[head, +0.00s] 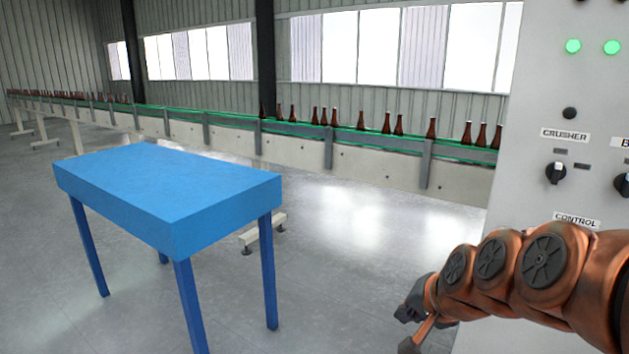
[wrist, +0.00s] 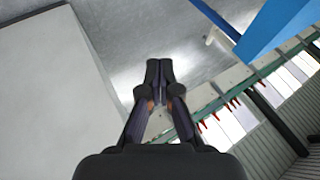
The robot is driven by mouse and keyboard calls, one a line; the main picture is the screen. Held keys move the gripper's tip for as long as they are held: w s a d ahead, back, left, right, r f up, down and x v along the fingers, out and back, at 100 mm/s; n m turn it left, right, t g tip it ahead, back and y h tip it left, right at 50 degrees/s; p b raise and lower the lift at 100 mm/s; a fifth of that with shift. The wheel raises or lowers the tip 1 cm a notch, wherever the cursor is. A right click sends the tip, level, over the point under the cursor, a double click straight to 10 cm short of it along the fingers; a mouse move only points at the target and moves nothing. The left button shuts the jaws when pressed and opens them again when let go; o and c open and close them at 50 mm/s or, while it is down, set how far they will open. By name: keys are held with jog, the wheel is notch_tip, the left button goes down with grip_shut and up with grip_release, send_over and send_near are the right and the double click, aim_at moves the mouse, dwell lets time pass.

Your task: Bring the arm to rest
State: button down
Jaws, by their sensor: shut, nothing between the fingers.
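My orange arm reaches in from the right edge in the head view, in front of the grey control panel (head: 555,90). My gripper (head: 408,328) is at the arm's end, low and right of the middle, partly seen. In the wrist view my gripper (wrist: 159,66) shows its two dark fingers together at the tips, with nothing between them. It is in the air, over the floor in the picture and apart from the table and the conveyor.
A bare blue table (head: 165,190) stands on the left. A conveyor (head: 375,165) with several amber bottles (head: 361,120) runs along the back. The panel carries knobs (head: 556,172) and green lights (head: 573,46). The floor (head: 345,270) between table and panel is clear.

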jog(key=s+d+f+n+g+h, duration=0.1)
jog(key=s+f+n+g, duration=0.2)
jog(key=s, duration=1)
jog(key=s+f+n+g+h, duration=0.1)
jog(key=s+f+n+g, duration=0.3)
jog(key=s, duration=0.9)
jog(key=shift+s+d+f+g+p, duration=0.35)
jog(key=shift+s+f+g+p, duration=0.15)
jog(key=shift+g, duration=0.5)
jog(key=shift+w+d, duration=0.1)
